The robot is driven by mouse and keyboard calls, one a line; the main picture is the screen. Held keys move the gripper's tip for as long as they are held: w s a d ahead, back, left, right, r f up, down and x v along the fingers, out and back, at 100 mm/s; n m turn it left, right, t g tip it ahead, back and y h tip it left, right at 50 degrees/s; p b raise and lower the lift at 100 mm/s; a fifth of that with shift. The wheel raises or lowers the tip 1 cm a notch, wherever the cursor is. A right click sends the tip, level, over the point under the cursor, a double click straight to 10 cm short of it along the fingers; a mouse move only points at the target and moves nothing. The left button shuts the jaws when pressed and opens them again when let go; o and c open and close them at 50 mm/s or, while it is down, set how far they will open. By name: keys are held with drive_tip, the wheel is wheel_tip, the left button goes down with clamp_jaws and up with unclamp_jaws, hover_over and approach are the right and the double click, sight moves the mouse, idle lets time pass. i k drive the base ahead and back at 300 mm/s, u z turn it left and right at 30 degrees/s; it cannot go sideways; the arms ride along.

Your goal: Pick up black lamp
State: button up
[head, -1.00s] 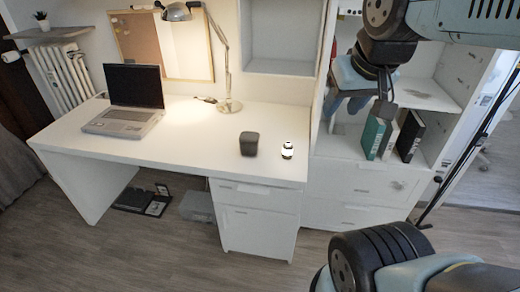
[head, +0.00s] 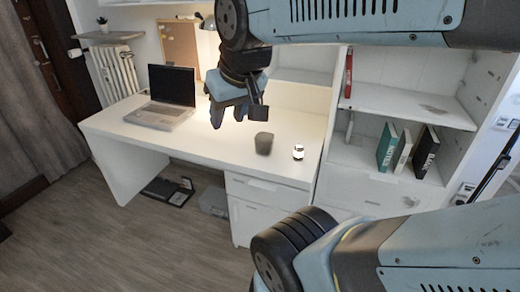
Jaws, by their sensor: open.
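A small lit lamp (head: 298,152), glowing white with black parts, stands upright on the white desk (head: 120,122) near its right front corner. A dark grey tapered cylinder (head: 264,143) stands just left of it, apart from it. My gripper (head: 230,118) is open and empty above the desk, left of the cylinder and the small lamp, with its fingers pointing down. A grey desk lamp stands at the back of the desk; only part of its head (head: 208,22) shows, the rest being hidden behind my arm.
An open laptop (head: 170,97) sits on the desk's left side. The shelf unit (head: 400,98) on the right holds several upright books (head: 387,147). A corkboard (head: 178,48) leans at the back. The desk front between laptop and cylinder is clear.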

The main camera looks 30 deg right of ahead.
sight(298, 154)
drive_tip(key=z, duration=0.2)
drive_tip(key=i, duration=0.15)
drive_tip(key=u, duration=1.9)
drive_tip(key=k, duration=2.1)
drive_tip(key=z, duration=1.2)
drive_tip(key=i, duration=1)
drive_tip(key=z, duration=0.05)
